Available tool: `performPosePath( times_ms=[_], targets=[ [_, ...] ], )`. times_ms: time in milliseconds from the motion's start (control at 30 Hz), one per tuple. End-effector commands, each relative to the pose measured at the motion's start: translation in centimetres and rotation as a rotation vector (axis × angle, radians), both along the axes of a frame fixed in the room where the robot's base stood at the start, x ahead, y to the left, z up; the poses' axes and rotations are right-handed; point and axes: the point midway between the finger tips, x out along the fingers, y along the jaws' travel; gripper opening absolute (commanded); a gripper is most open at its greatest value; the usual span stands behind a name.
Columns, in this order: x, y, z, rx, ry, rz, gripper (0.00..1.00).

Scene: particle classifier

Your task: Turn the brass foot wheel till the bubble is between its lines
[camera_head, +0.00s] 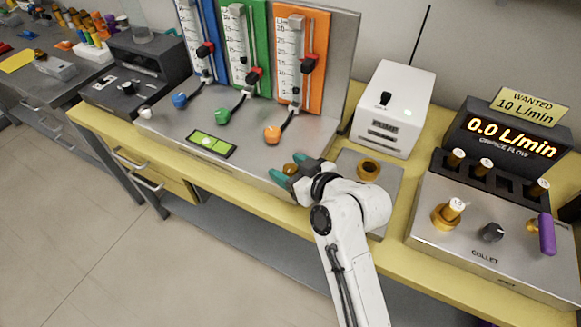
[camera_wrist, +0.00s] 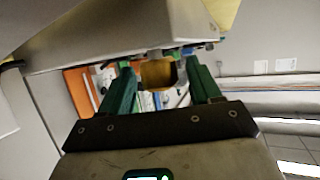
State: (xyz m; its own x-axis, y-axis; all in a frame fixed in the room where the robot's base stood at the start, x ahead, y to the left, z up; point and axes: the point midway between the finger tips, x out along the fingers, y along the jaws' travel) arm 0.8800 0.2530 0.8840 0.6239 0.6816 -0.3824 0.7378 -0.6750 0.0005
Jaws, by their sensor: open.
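The brass foot wheel (camera_head: 289,169) is at the front edge of the metal flow-tube stand, partly hidden by my gripper in the head view. In the wrist view the brass wheel (camera_wrist: 158,74) shows between the two green fingers. My gripper (camera_head: 290,167) is open, with a finger on either side of the wheel; I cannot tell whether either touches it. It also shows in the wrist view (camera_wrist: 161,68). The green bubble level (camera_head: 211,144) lies on the stand's base, left of the gripper. A pale bubble shows near its middle, but its exact place against the lines is too small to tell.
Blue (camera_head: 180,100), green (camera_head: 222,116) and orange (camera_head: 272,134) knobs stand on the stand's base. The collet unit (camera_head: 485,255) is farther right.

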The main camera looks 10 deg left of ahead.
Motion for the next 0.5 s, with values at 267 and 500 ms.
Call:
performPosePath(
  times_ms=[267, 500],
  targets=[
    [-0.02, -0.04, 0.0, 0.0, 0.0, 0.0, 0.38],
    [-0.03, -0.05, -0.01, 0.0, 0.001, 0.0, 0.15]
  ],
)
